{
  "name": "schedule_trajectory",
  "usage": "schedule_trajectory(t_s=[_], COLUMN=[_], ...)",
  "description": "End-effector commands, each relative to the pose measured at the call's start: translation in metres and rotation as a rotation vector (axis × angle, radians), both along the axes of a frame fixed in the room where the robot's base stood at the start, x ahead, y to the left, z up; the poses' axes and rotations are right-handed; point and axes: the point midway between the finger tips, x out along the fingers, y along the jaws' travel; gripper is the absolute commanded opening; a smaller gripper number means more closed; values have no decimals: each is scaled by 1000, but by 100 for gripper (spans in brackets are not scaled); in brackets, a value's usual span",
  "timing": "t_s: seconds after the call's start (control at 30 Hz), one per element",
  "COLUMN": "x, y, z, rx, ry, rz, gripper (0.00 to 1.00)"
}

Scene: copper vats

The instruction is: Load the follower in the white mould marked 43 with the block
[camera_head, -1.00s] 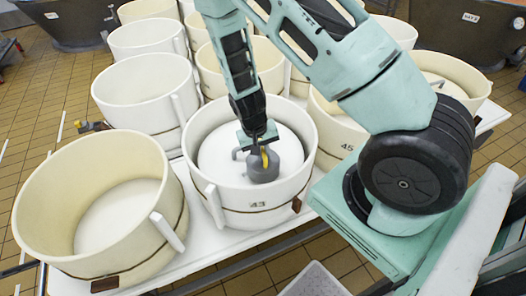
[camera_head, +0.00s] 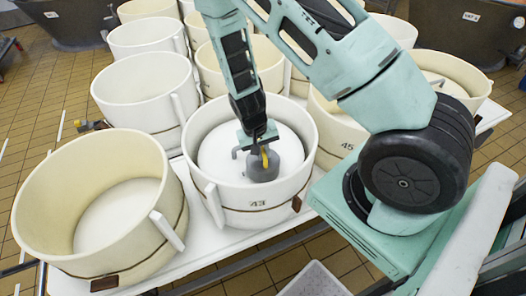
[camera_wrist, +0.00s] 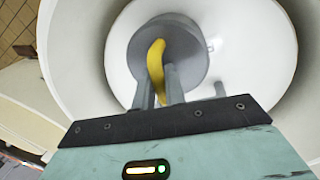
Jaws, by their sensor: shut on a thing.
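The white mould marked 43 (camera_head: 258,207) stands on the white table at the front centre. The follower (camera_head: 222,152), a white disc, lies inside it; it also shows in the wrist view (camera_wrist: 255,85). The grey block (camera_head: 289,160), with a yellow handle (camera_wrist: 155,66) on top, is over the follower in the head view. In the wrist view the block (camera_wrist: 190,40) appears against the disc. My gripper (camera_wrist: 162,85) is shut on the block's yellow handle. I cannot tell whether the block's underside touches the follower.
An empty cream mould (camera_head: 100,215) stands to the left. A mould marked 45 (camera_head: 335,135) is close on the right. Several more moulds fill the table behind. A pale crate (camera_head: 314,280) is on the floor in front. Dark vats (camera_head: 455,30) stand at the back.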

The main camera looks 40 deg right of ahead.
Motion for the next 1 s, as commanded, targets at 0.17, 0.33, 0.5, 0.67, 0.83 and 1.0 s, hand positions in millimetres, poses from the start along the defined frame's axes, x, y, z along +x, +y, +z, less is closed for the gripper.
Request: schedule_trajectory(t_s=[0.17, 0.33, 0.5, 0.67, 0.83, 1.0], x=[1, 1, 1, 1, 1, 1], y=[0, 0, 0, 0, 0, 0], z=[-2, -3, -5, -7, -9, -11], rx=[0, 0, 0, 0, 0, 0], ry=[-1, -2, -2, -2, -2, -2], rz=[-1, -1, -1, -1, -1, -1], gripper=[0, 0, 0, 0, 0, 0])
